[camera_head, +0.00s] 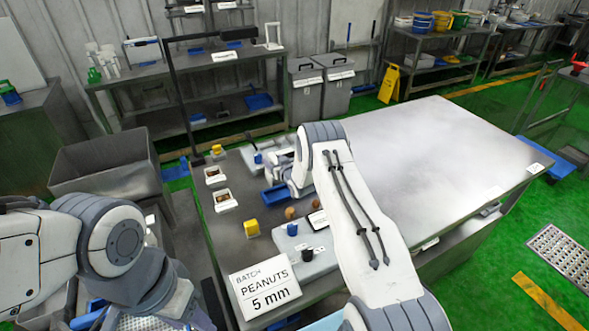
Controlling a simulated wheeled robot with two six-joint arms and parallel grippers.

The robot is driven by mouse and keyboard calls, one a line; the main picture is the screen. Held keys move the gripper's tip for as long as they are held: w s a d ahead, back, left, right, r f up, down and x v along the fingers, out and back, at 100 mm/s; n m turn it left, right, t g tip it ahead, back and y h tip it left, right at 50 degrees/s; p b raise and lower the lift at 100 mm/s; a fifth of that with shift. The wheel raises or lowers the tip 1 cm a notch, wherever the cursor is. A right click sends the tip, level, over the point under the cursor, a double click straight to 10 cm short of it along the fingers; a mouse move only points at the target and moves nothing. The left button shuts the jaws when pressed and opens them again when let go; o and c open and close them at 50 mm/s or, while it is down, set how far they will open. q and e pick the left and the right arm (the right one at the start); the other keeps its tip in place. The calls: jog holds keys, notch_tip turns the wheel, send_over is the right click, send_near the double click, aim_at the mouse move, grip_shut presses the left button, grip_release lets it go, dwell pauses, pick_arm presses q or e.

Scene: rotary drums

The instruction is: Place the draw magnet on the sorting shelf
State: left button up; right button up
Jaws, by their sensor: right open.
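I cannot tell for sure which item is the draw magnet. Small candidates on the metal table are a yellow block (251,228), a smaller yellow piece (217,150), a small blue piece (258,158) and a dark cylinder (307,255). A metal shelf unit (226,65) with label cards stands by the back wall; it may be the sorting shelf. My right gripper (268,160) is open, low over the far part of the table, close to the small blue piece; whether they touch is unclear. My left arm is at lower left, its fingertips out of sight.
A blue tray (275,196), white dishes (225,200) and a "Batch Peanuts 5 mm" sign (264,287) are on the table. A dark post with a lamp arm (178,90) rises at its far edge. A grey bin (105,166) stands left.

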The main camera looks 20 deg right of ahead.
grip_shut()
dwell(1.3)
jog(key=shift+r, duration=0.15)
